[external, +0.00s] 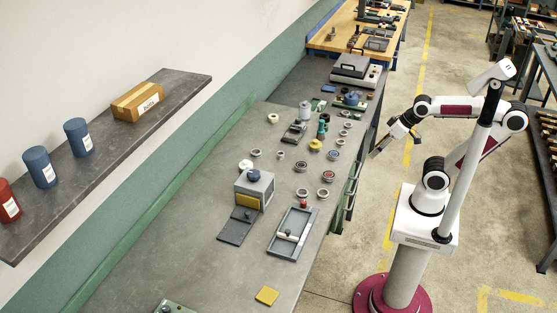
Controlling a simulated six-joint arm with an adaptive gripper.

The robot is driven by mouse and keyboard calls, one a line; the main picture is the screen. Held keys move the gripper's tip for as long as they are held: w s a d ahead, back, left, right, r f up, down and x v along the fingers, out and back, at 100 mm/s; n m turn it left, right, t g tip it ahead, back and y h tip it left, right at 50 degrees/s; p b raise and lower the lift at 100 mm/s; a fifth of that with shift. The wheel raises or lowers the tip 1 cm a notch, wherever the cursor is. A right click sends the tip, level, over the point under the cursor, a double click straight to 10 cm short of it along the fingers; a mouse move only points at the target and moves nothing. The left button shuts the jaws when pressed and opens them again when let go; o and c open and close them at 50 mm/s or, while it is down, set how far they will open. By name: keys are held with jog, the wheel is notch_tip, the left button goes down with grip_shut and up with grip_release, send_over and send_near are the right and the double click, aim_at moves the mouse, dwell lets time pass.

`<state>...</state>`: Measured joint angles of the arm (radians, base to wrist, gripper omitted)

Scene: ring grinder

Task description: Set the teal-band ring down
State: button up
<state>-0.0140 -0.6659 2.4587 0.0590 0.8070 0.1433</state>
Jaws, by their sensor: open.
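Several small rings lie spread over the grey bench (170,265), among them a dark-centred ring (301,167) and a pale ring (323,193). They are too small for me to tell which one has a teal band. My gripper (379,150) is open, off the bench's right edge in the picture, pointing down and to the left. I see no ring between its fingers, though it is small in this view.
A grey box machine with a blue knob (254,186) and a grey tray (292,232) stand mid-bench. A teal upright piece (323,127) stands among the rings. A yellow pad (266,296) lies near the front. A shelf (110,160) holds cans and a carton.

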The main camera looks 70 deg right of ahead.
jog(key=shift+n+g+h, duration=0.3)
jog(key=shift+n, duration=0.6)
jog(key=s, duration=0.1)
jog(key=s+d, duration=0.1)
jog(key=s+f, duration=0.1)
jog(key=shift+s+d+f, duration=0.1)
jog(key=shift+s+d, duration=0.15)
jog(key=shift+s, duration=0.15)
dwell(1.1)
jog(key=o, duration=1.2)
jog(key=shift+o, duration=0.9)
jog(key=shift+d+f, duration=0.15)
jog(key=w+d+r+h, duration=0.1)
jog(key=w+d, duration=0.4)
jog(key=w, duration=0.3)
jog(key=w+d+r+g+h, duration=0.1)
jog(key=w+d, duration=0.5)
jog(key=w, duration=0.3)
jog(key=shift+d+g, duration=0.25)
jog(key=shift+g, duration=0.05)
